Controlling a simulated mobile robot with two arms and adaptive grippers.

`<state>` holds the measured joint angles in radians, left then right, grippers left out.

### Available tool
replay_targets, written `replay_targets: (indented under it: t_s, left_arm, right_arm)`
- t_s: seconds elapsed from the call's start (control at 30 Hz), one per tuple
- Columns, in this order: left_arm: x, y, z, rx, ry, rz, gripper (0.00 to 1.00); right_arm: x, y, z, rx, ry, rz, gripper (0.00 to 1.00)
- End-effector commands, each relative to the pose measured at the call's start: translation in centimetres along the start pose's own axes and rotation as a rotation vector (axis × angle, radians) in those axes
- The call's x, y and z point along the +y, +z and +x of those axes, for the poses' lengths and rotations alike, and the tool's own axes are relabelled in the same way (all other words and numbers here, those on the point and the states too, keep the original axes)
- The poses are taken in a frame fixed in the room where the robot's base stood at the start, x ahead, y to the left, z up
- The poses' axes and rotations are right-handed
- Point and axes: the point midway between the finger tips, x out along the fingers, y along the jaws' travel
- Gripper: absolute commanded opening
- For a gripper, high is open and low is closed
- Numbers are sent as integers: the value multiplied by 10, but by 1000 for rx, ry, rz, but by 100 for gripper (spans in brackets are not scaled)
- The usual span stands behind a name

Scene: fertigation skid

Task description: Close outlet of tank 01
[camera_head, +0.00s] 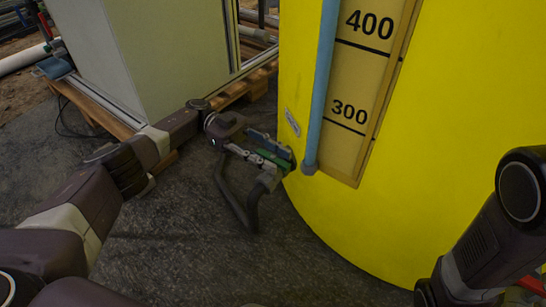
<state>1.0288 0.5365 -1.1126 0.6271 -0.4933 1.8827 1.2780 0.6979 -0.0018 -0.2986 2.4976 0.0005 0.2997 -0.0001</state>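The yellow tank (455,110) fills the right half of the view, with a scale marked 300 and 400. A small label (292,122) is on its left side; I cannot read it. The outlet fitting sits low on the tank's left edge, with a green part (274,158) showing. My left gripper (262,152) reaches in from the left and is right at this fitting, overlapping it. Its fingers blend with the fitting, so I cannot tell whether they are open or shut, or touching it. My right arm shows at the right edge; its gripper is out of view.
A blue vertical pipe (322,85) runs down the tank front beside the scale. A dark hose (243,208) loops below the fitting. A pale cabinet (150,55) stands on a wooden pallet (90,108) at the back left. The dark floor (200,250) in front is clear.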

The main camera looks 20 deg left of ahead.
Motion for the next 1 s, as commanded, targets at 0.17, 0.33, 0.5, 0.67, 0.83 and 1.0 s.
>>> replay_targets:
  t_s: [0.17, 0.33, 0.5, 0.67, 0.83, 1.0]
  left_arm:
    - [0, -22, -1, -1, 0, 4, 30]
    - [1, -56, 0, -1, 2, 5, 30]
    - [0, -83, 0, -1, 1, 2, 30]
    - [1, -95, 0, 0, 2, 0, 30]
    - [1, -97, 0, 1, 2, -1, 30]
    - [0, -97, 0, 1, 2, -1, 30]
  right_arm:
    - [0, -1, 0, 2, -1, 0, 83]
    - [-1, -1, 0, 3, -2, 0, 83]
    - [-1, -2, 0, 4, -3, 0, 83]
    - [-1, -2, 1, 4, -3, 0, 83]
    - [-1, -2, 1, 4, -3, 0, 83]
    - [-1, -2, 1, 5, -3, 0, 83]
